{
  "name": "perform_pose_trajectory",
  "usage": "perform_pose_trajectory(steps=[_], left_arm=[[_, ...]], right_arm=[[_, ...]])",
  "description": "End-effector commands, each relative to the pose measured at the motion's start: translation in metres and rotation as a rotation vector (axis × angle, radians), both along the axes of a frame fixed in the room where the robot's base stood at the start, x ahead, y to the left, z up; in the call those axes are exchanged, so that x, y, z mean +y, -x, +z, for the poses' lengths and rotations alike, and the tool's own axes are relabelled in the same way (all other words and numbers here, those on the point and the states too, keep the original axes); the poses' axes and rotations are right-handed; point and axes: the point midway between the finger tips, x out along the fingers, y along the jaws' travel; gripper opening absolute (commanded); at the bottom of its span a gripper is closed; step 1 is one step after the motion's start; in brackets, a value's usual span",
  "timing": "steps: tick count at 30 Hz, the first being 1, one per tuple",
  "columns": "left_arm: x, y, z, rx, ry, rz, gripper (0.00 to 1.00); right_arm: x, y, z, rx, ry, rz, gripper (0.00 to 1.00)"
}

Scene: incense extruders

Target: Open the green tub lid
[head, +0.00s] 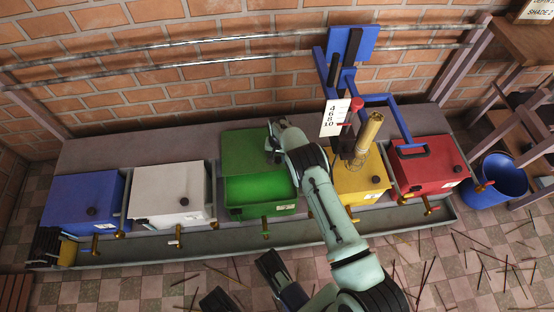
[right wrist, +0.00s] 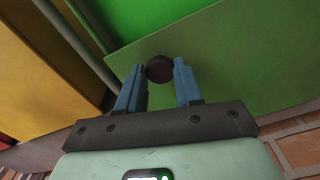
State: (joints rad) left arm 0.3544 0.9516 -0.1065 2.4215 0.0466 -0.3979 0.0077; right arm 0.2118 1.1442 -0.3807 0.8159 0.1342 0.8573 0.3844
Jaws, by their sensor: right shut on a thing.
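The green tub (head: 262,190) stands mid-row in the head view, with its bright green inside showing. Its green lid (head: 243,146) is swung up and back at the rear edge. My right gripper (head: 274,150) is at the lid's right part, shut on the dark round lid knob. In the right wrist view the knob (right wrist: 160,69) sits between the two blue fingertips, against the green lid (right wrist: 215,65). Dark parts of mine show at the bottom of the head view; whether they include my left gripper's fingers is unclear.
Blue (head: 82,200), white (head: 168,190), yellow (head: 358,180) and red (head: 425,165) tubs share the row, their lids down. A brass cylinder (head: 369,130) and blue frame (head: 350,45) rise behind the yellow tub. A blue bucket (head: 497,180) stands right. Sticks litter the floor.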

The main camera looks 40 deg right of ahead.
Motion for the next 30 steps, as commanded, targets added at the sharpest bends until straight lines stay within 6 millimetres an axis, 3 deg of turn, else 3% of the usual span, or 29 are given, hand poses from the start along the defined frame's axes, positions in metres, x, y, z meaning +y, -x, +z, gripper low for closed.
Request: perform_pose_trajectory(steps=[8, 9, 10, 11, 22, 26, 30], left_arm=[[0.000, 0.000, 0.000, 0.000, 0.000, 0.001, 0.43], [0.000, 0.000, 0.000, 0.000, 0.000, 0.001, 0.43], [0.000, 0.000, 0.000, 0.000, 0.000, 0.000, 0.43], [0.000, 0.000, 0.000, 0.000, 0.000, 0.001, 0.43], [0.000, -0.003, 0.002, -0.010, -0.001, 0.000, 0.43], [-0.002, -0.014, 0.007, -0.046, -0.003, -0.005, 0.43], [-0.003, -0.033, 0.018, -0.109, -0.008, -0.011, 0.43]], right_arm=[[0.003, -0.001, 0.000, 0.001, -0.006, 0.000, 0.00], [0.003, -0.001, 0.000, 0.001, -0.006, 0.000, 0.48], [0.003, -0.001, 0.000, 0.001, -0.006, 0.000, 0.58], [0.003, -0.001, 0.000, 0.000, -0.006, 0.000, 0.60], [0.000, 0.000, 0.007, -0.001, -0.001, 0.000, 0.60], [0.000, -0.001, 0.027, -0.001, 0.000, 0.000, 0.60], [0.001, -0.001, 0.060, -0.003, -0.001, 0.000, 0.60]])
